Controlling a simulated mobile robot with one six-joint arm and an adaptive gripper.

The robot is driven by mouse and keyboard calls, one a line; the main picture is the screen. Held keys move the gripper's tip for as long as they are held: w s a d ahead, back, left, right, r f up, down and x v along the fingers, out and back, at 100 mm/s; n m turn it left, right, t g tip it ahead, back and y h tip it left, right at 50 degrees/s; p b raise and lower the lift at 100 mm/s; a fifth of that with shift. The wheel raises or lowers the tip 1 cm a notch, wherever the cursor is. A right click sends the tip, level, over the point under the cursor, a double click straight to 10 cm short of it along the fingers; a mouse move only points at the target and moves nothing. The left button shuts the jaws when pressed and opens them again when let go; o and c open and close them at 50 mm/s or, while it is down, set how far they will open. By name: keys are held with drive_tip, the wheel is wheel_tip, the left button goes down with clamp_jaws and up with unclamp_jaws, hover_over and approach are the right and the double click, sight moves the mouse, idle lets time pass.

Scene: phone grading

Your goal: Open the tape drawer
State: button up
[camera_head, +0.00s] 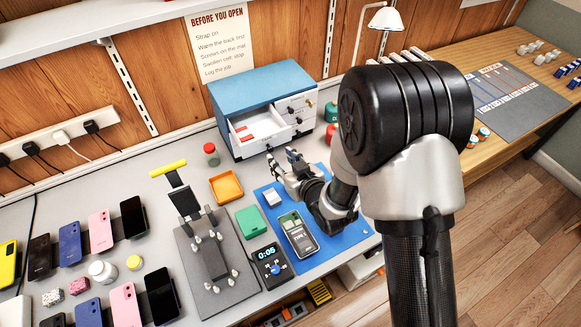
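A small drawer cabinet (262,86) with a blue top and white fronts stands at the back of the bench. One wide drawer (262,143) on its left side is pulled out and shows a red item inside. Smaller drawers (297,106) with dark knobs sit on its right side and look closed. I cannot read any label, so I cannot tell which is the tape drawer. My gripper (284,160) is in front of and below the cabinet, above the blue mat. Its fingers look apart and empty. My arm hides part of the bench to the right.
Several phones fill the left bench.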

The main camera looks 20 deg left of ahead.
drive_tip(key=shift+v, duration=2.7)
